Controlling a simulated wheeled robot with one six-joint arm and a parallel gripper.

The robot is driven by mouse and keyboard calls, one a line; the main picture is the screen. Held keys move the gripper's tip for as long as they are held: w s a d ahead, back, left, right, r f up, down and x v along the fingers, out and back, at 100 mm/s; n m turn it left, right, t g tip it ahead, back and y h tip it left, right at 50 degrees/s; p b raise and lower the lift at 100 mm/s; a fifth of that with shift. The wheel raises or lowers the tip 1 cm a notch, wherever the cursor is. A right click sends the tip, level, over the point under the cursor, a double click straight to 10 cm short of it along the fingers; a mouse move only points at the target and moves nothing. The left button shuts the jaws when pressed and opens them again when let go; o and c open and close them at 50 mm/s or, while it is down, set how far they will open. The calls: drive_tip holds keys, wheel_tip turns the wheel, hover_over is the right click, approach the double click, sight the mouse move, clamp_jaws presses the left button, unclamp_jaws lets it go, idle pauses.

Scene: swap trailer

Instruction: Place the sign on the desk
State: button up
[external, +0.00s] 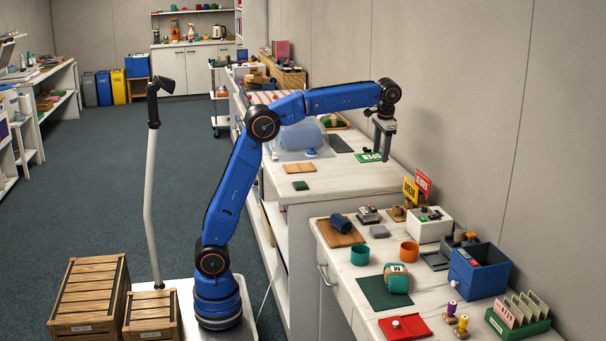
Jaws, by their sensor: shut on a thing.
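A green sign with white lettering (368,157) shows at the right part of the farther white worktop (330,181), by the wall. My gripper (381,155) points down at the sign's right end and is shut on it. The fingers cover that end. I cannot tell whether the sign touches the worktop or is held just above it. A yellow sign (410,190) and a red sign (423,182) stand upright at the back of the nearer desk (345,287), close to the wall.
A clear bin (298,140) stands on the farther worktop. Wooden crates (88,292) are at the lower left.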

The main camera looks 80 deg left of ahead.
drive_tip(key=w+a+n, duration=0.1)
drive_tip(key=a+n, duration=0.8)
drive_tip(key=a, duration=1.1)
drive_tip(key=n+h, duration=0.2)
drive_tip(key=n, duration=0.6)
approach(340, 150)
drive_tip(key=shift+d+f, duration=0.15)
drive_tip(key=shift+f, duration=2.8)
drive_tip(key=o, duration=1.1)
drive_tip(key=shift+f, duration=0.15)
drive_tip(key=shift+o, duration=0.2)
wheel_tip(340, 150, up, 12)
drive_tip(key=o, duration=0.7)
drive_tip(key=shift+c, duration=0.2)
